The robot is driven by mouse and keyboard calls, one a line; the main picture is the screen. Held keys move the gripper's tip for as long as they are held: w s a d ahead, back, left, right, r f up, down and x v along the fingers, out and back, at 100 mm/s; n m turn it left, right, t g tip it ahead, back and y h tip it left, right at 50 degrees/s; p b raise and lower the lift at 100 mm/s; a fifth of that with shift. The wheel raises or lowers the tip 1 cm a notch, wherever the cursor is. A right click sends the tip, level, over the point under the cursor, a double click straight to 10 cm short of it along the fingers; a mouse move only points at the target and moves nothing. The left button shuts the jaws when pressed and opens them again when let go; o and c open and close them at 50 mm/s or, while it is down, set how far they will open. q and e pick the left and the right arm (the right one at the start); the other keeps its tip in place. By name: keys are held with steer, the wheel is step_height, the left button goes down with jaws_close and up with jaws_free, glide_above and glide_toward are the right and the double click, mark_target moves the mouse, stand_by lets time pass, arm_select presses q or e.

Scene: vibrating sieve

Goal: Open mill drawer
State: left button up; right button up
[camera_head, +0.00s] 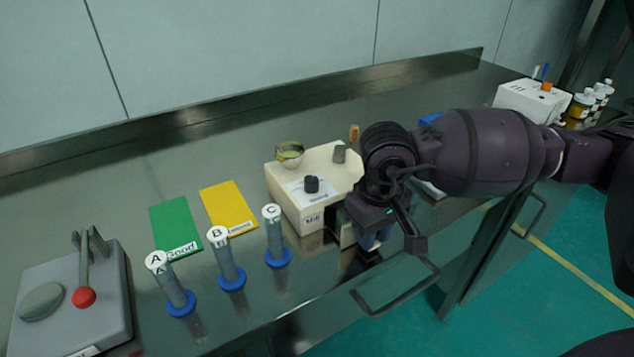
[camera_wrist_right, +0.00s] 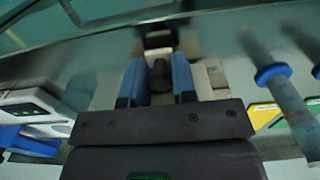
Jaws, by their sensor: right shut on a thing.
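A glass bowl with yellowish contents (camera_head: 289,153) sits on top at the back. My right gripper (camera_head: 372,238) is at the mill's front right, pointing down. In the right wrist view its blue fingers (camera_wrist_right: 157,85) are shut on a dark handle-like part of the mill drawer (camera_wrist_right: 158,76). The drawer is mostly hidden by my gripper, so I cannot tell how far out it is. My left gripper is not in view.
Tubes A (camera_head: 173,285), B (camera_head: 226,260) and C (camera_head: 274,236) stand on blue bases left of the mill. Green (camera_head: 174,225) and yellow (camera_head: 226,205) cards lie behind them. A grey lever device (camera_head: 75,310) is far left. A white box (camera_head: 530,100) and bottles are back right.

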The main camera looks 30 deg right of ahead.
steer(key=shift+s, duration=1.1)
steer(key=shift+s+d, duration=0.1)
steer(key=shift+s, duration=0.05)
steer(key=shift+s, duration=0.6)
